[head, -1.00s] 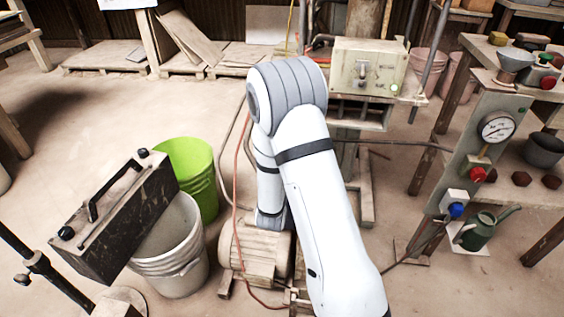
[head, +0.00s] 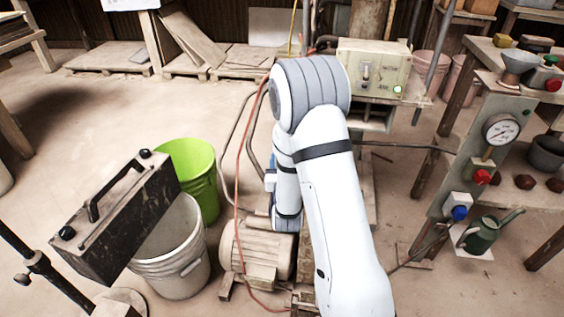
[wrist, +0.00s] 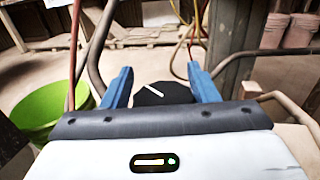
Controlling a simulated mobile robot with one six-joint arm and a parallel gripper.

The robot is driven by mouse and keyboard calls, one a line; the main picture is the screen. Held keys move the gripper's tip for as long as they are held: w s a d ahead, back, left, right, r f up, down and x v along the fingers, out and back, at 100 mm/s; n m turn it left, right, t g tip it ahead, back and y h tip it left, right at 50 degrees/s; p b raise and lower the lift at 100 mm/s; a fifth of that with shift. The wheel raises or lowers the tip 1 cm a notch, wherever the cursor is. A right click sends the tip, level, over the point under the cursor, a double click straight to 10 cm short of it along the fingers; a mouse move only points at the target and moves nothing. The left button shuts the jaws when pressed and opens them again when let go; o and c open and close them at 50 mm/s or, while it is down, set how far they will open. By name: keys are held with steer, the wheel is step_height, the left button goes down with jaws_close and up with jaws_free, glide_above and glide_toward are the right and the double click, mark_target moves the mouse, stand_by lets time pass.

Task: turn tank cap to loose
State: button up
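A round black cap (wrist: 160,97) with a white pointer line shows in the wrist view, just beyond the grey edge of my gripper, which hides its lower part. The line slants down to the right. My gripper (wrist: 159,72) has its two blue fingers spread apart, one on each side of the cap in the picture. I see no clear contact between fingers and cap. In the head view my white arm hides the cap and most of the gripper; only a small blue part (head: 270,181) shows left of the arm.
A lime green bucket (head: 192,170) and a whitish bucket (head: 175,260) stand left of my arm, with a black box (head: 115,220) beside them. A motor (head: 258,252) and a red hose (head: 238,170) are close to the arm. A gauge panel (head: 478,165) stands at right.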

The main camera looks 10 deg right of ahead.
steer(key=o, duration=0.3)
steer(key=shift+s, duration=0.1)
steer(key=s+a+p, duration=0.1)
steer(key=s, duration=0.6)
steer(key=shift+s+a+p, duration=0.2)
steer(key=shift+s+p, duration=0.1)
steer(key=shift+p, duration=0.05)
